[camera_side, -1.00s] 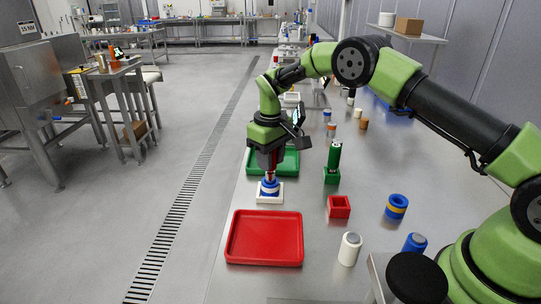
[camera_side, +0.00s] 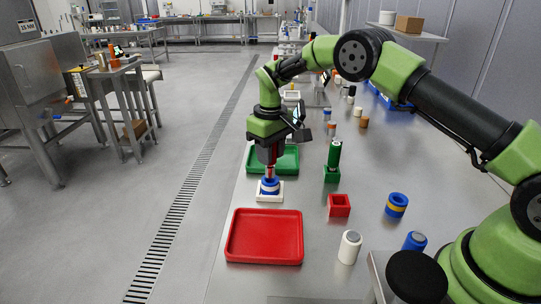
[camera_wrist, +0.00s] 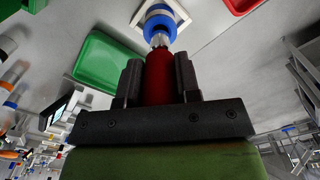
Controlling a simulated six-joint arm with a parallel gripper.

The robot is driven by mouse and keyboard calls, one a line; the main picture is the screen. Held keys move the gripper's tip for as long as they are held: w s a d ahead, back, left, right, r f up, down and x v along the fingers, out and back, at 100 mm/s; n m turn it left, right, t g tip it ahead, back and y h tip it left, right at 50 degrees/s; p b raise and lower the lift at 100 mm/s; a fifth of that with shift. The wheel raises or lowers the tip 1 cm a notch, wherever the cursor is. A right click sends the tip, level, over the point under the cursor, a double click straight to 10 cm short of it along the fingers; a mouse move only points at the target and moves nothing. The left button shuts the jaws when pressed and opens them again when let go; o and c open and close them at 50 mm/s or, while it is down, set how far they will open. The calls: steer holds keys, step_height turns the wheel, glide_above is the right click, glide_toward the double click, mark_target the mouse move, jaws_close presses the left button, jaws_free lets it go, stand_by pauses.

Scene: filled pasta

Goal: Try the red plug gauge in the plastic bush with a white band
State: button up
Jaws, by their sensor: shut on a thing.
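My gripper (camera_side: 268,158) is shut on the red plug gauge and holds it upright, tip down. The gauge's red handle (camera_wrist: 158,78) shows between the two fingers in the wrist view, and a little of the red gauge (camera_side: 270,172) shows in the side view. Its silver tip (camera_wrist: 159,40) points at the blue bush with a white band (camera_side: 270,187). The bush also shows in the wrist view (camera_wrist: 158,13). It stands on a white square base (camera_side: 262,198). The tip meets or overlaps the bush's top in the picture; I cannot tell how far it is inside.
A green tray (camera_side: 290,170) lies just behind the bush, and an empty red tray (camera_side: 264,236) in front. To the right are a green plug in a green block (camera_side: 332,174), a red square holder (camera_side: 339,205), a blue ring with a yellow band (camera_side: 397,205), and white and blue cylinders.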

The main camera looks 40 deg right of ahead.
steer(key=shift+r, duration=1.8)
steer(key=shift+s+d, duration=0.1)
